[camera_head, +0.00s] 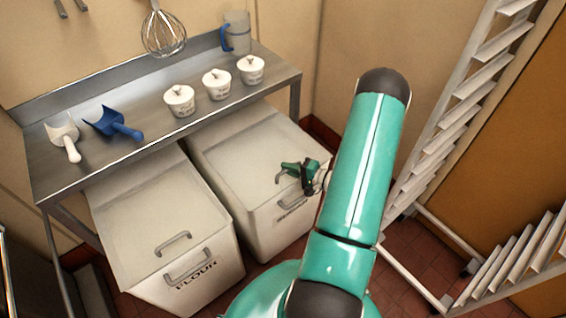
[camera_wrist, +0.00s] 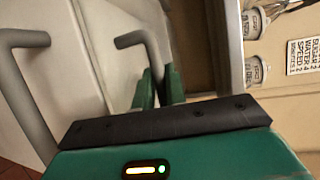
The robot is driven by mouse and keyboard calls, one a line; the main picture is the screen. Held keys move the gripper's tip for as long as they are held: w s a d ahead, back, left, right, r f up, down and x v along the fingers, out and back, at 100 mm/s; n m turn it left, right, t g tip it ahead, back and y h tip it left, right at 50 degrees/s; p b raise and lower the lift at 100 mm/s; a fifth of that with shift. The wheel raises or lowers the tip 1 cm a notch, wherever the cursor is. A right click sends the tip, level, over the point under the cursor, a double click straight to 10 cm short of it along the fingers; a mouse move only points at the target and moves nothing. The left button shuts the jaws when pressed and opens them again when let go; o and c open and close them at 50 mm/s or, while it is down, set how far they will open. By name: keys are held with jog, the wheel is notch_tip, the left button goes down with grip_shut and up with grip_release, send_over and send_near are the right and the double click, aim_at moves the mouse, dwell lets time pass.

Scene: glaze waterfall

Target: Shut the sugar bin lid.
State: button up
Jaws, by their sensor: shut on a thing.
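The sugar bin (camera_head: 268,225) is the right one of two cream bins under the steel table; its front label is partly hidden by my arm. Its lid (camera_head: 235,150) lies down over the bin, flush or nearly so; I cannot tell whether a small gap is left. My gripper (camera_head: 287,172) is at the front of this lid, shut on the lid handle (camera_wrist: 133,40). In the wrist view my gripper's green fingers (camera_wrist: 159,86) close around the end of that grey bar. A second grey handle (camera_wrist: 25,85), on the bin's front, shows at the left there.
The flour bin (camera_head: 165,235) stands close at left, its lid down. The steel table (camera_head: 150,130) overhangs the backs of both bins and carries three white pots (camera_head: 216,86), scoops and a jug. A white tray rack (camera_head: 440,130) stands at right.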

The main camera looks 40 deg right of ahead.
jog(key=shift+s, duration=0.15)
jog(key=o, duration=0.7)
jog(key=shift+c, duration=0.2)
jog(key=v, duration=1.3)
jog(key=shift+s, duration=0.4)
jog(key=shift+d, duration=0.2)
jog(key=shift+r, duration=0.1)
